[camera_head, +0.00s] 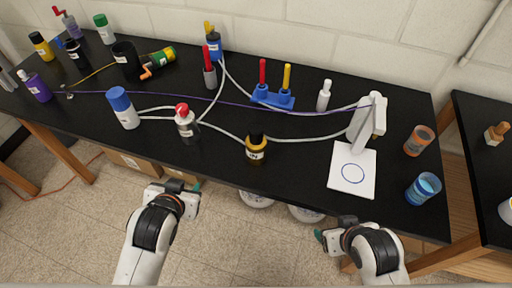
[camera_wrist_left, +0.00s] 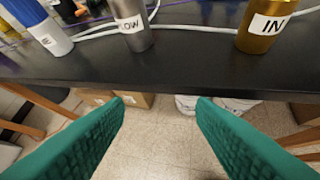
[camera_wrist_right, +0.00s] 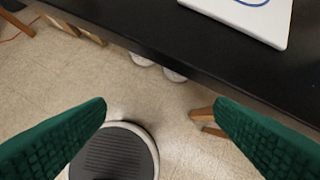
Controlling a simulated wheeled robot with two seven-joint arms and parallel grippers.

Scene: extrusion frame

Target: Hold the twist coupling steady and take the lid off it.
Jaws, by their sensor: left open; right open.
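No label I can read names the twist coupling, so I cannot tell which item it is. Capped containers stand along the near part of the black table: a gold one with a black cap (camera_head: 256,150), a silver one with a red cap (camera_head: 186,125) and a white one with a blue cap (camera_head: 123,108). All three stand upright, and their lower parts show in the left wrist view. My left gripper (camera_wrist_left: 161,103) is open and empty, short of the table's front edge. My right gripper (camera_wrist_right: 161,102) is open and empty, below the white plate's side of the table.
A white stand's plate with a blue ring (camera_head: 353,173) lies at the right, near orange (camera_head: 419,141) and blue (camera_head: 424,188) cups. Pale cables and a purple cord cross the table. A blue rack (camera_head: 272,97) holds red and yellow handles. Bare tabletop lies between gold container and plate.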

